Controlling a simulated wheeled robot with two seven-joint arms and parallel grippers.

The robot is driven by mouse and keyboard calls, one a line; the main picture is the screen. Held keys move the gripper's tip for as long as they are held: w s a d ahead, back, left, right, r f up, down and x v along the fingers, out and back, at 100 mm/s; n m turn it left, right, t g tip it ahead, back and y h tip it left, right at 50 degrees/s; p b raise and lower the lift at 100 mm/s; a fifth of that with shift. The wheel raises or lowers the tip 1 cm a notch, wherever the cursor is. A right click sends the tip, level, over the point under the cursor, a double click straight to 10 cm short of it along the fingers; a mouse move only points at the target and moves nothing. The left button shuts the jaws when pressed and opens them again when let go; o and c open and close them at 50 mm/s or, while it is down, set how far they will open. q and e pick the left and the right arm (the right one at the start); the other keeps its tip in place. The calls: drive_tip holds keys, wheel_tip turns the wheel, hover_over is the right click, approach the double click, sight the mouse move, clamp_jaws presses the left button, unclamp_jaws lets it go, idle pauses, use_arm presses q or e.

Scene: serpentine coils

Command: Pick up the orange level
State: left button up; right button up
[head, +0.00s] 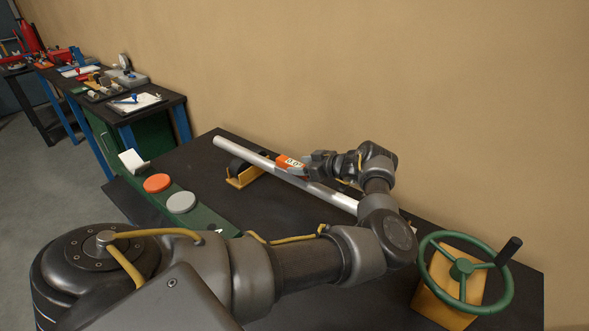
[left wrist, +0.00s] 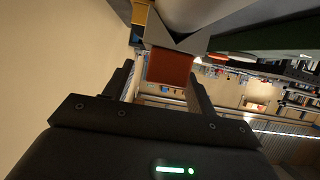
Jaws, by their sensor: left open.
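The orange level (head: 289,161) has a pale label and sits at the silver pipe, near the middle of the black table. In the left wrist view, its orange-red end (left wrist: 170,68) shows between my fingers, with a grey V-shaped part beside it. My left gripper (head: 306,166) reaches the level from the right in the head view. In the left wrist view, the jaws (left wrist: 163,80) are open, one finger on each side of the orange end. Part of the level is hidden by the gripper in the head view. My right gripper is in neither view.
The silver pipe (head: 233,147) lies across the black table (head: 195,152), by a yellow bracket (head: 245,176). A green panel with an orange button (head: 157,183) and a grey button (head: 181,202) is at left. A green handwheel (head: 461,269) stands at right. A tan wall is behind.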

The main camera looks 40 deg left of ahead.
use_arm(q)
drive_tip(key=shift+c, duration=0.2)
drive_tip(key=c, duration=1.1)
